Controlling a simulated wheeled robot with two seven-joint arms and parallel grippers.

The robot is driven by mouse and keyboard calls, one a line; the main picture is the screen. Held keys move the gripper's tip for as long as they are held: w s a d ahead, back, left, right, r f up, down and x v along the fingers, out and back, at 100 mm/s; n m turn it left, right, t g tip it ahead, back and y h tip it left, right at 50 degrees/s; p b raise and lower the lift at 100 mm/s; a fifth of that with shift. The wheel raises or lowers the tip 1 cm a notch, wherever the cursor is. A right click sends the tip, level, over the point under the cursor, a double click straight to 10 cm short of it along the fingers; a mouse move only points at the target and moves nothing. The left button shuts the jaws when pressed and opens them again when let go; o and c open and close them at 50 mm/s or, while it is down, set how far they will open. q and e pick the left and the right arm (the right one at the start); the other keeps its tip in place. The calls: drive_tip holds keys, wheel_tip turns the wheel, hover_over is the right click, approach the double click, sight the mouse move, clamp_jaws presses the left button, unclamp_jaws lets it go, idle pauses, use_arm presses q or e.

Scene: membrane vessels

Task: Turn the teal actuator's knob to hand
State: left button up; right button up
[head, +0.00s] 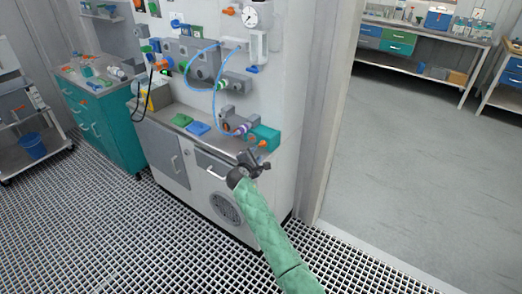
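The teal actuator (264,134) sits at the right end of the bench, low against the white panel. A small orange knob (262,143) shows on its front; I cannot tell which way it is turned. My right gripper (257,157), dark grey on a green-sleeved arm, is just below and in front of the actuator in the picture. It looks apart from the knob, but the depth is unclear. Its fingers are small and dark, so I cannot tell whether they are open or shut. I see nothing held in it. My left gripper is out of view.
A grey fitting (236,118) with a purple ring sits left of the actuator. Blue tubing (215,97) hangs above. A doorway with clear floor (420,160) opens at the right.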

sight(262, 145)
drive_tip(key=shift+w+d, duration=0.15)
drive_tip(key=shift+w, duration=0.05)
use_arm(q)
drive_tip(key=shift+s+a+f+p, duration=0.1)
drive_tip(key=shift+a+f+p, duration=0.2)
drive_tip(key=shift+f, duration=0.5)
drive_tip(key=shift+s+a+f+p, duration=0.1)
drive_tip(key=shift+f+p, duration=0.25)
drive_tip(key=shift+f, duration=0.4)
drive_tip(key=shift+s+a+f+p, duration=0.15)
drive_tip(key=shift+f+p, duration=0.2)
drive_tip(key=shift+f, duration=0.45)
use_arm(e)
drive_tip(key=shift+x, duration=3.65)
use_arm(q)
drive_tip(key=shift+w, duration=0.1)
use_arm(e)
drive_tip(key=shift+f, duration=0.1)
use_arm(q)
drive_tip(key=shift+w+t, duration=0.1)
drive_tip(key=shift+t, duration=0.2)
use_arm(e)
clamp_jaws()
